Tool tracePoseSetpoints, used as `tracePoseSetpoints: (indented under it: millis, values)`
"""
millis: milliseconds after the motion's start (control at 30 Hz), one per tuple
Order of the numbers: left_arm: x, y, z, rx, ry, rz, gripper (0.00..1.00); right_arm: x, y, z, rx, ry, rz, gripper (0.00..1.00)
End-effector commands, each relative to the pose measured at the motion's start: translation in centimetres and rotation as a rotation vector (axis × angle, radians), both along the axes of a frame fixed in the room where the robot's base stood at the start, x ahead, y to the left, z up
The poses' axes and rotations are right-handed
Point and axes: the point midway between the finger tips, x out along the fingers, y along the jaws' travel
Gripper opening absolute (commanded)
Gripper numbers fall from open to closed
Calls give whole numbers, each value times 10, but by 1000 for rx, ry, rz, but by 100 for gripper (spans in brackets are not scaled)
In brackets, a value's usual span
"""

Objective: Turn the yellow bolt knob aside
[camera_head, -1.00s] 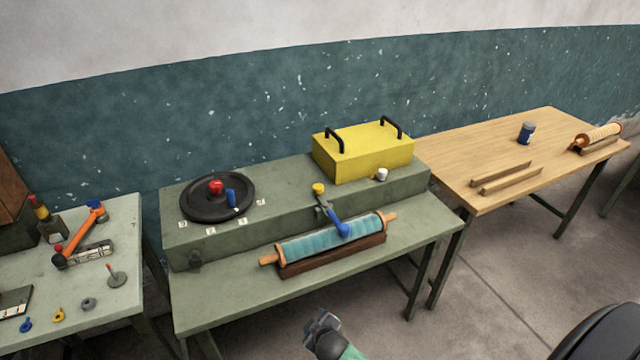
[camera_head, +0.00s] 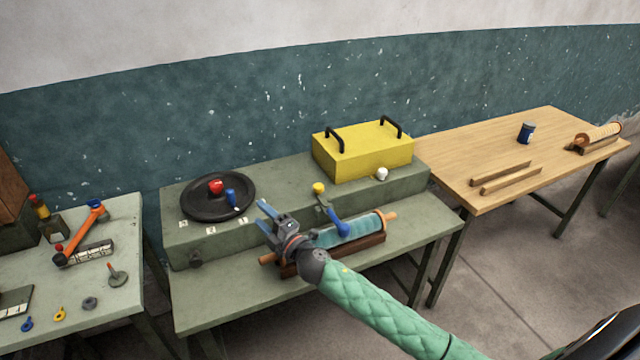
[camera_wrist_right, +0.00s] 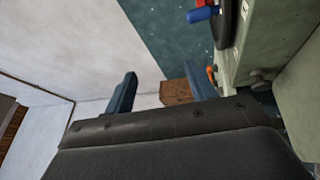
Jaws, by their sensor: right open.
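The yellow bolt knob (camera_head: 319,188) stands at the front top edge of the green machine block, above a lever with a blue handle (camera_head: 338,228). My right gripper (camera_head: 266,215) is open and empty. In the head view it appears left of and slightly below the yellow knob, apart from it, in front of the block. Its two blue fingers (camera_wrist_right: 162,92) show spread apart in the right wrist view, with nothing between them. The yellow knob is not seen in the wrist view. My left gripper is not in view.
A blue roller (camera_head: 350,230) in a wooden cradle lies below the lever, partly hidden by my right arm. A black dial (camera_head: 190,207) with red and blue knobs is on the block. A yellow box (camera_head: 362,152) and white knob (camera_head: 382,174) stand right of the yellow knob.

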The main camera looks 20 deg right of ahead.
Motion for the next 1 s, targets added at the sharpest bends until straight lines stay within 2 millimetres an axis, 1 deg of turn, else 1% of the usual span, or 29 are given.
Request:
tracePoseSetpoints:
  millis: [33, 100, 200, 333, 467, 567, 667, 767, 833, 867, 900, 1000]
  values:
    - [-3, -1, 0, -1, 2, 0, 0, 10, 6, 10, -81, -59, 51, 56]
    - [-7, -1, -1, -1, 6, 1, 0, 19, 15, 18, -197, -132, 130, 56]
    - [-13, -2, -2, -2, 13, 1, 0, 30, 26, 25, -370, -227, 242, 56]
    - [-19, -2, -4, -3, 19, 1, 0, 44, 29, 24, -605, -321, 384, 56]
    - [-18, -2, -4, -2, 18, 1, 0, 59, 19, 15, -849, -381, 523, 56]
    - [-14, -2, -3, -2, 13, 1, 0, 72, -1, 5, -1041, -400, 627, 56]
    - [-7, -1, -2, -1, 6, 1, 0, 86, -31, -4, -1233, -391, 726, 56]
    - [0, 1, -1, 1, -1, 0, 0, 100, -73, -10, -1422, -351, 822, 56]
    - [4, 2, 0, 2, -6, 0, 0, 110, -107, -11, -1549, -307, 885, 56]
    - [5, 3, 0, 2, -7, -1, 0, 113, -122, -11, -1600, -283, 911, 56]
    - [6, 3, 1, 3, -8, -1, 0, 118, -142, -10, -1663, -250, 943, 56]
    - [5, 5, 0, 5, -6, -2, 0, 125, -189, -5, -1794, -162, 1011, 56]
